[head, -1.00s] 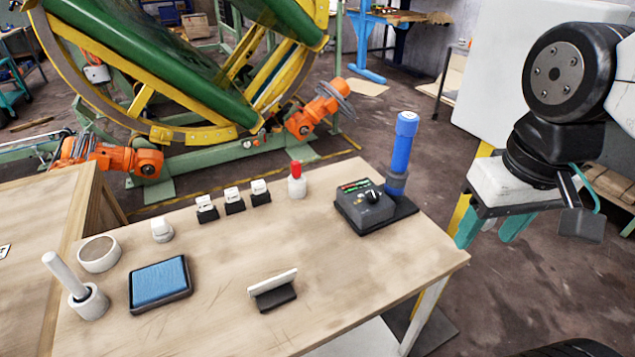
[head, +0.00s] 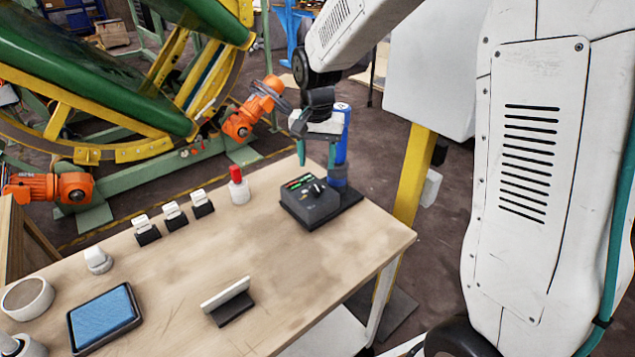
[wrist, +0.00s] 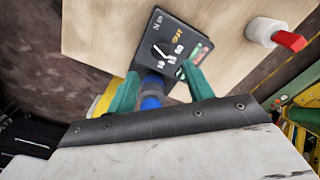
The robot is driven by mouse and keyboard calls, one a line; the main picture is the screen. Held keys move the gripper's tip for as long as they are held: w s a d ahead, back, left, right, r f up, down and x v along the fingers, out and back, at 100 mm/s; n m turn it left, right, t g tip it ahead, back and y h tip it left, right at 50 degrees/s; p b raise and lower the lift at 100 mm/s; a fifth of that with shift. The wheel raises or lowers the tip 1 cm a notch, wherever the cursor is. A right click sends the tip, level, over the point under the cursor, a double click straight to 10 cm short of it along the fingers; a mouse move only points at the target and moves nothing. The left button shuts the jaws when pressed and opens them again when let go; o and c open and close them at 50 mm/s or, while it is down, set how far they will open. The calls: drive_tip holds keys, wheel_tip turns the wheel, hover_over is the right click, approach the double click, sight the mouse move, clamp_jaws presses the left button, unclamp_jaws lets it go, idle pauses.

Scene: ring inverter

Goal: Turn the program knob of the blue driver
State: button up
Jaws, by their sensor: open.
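The blue driver (head: 341,140) stands upright in a dark holder at the back right of the table. Beside it on the same base is a dark control box (head: 309,203) with coloured marks and the program knob (head: 317,187). In the wrist view the box (wrist: 172,48) shows printed labels and the knob (wrist: 160,50) with a white pointer line. My gripper (head: 316,155) has teal fingers, is open and empty, and is above the box next to the driver. In the wrist view the driver (wrist: 152,90) is partly hidden behind my gripper (wrist: 158,88).
A red-topped white bottle (head: 239,186) stands left of the box. Several small white blocks on dark stands (head: 173,215), a blue pad (head: 103,318) and a card holder (head: 229,302) are on the table. The table's middle is clear. A yellow post (head: 413,180) rises behind the right edge.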

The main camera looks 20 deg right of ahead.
sight(317, 188)
wheel_tip(317, 188, down, 8)
drive_tip(key=shift+w, duration=0.1)
idle(0.4)
drive_tip(key=shift+c, duration=0.3)
drive_tip(key=c, duration=0.9)
